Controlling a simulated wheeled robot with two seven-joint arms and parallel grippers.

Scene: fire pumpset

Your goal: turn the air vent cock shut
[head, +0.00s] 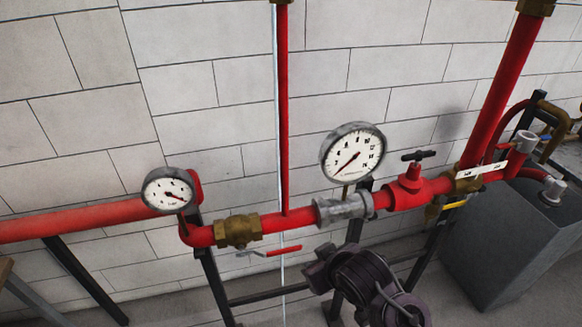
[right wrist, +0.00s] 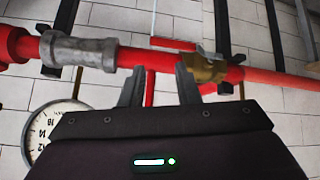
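No readable label marks the air vent cock, so I cannot tell for certain which fitting it is. A brass valve (head: 238,230) on the red pipe has a red lever (head: 284,251) lying roughly along the pipe, below it. A red fitting with a dark T-handle (head: 412,156) stands farther right. My right gripper (head: 318,268) is below the pipe, right of the lever. In the right wrist view, its fingers (right wrist: 158,87) are apart and empty in front of the pipe, with the brass valve (right wrist: 204,68) and red lever (right wrist: 173,43) beyond. My left gripper is out of view.
Two round gauges, small (head: 168,191) and large (head: 353,153), rise above the pipe. A grey coupling (head: 345,208) sits between the valves. A thin vertical red pipe (head: 283,110) joins from above. A yellow handle (head: 453,204) and a grey tank (head: 505,235) are at right.

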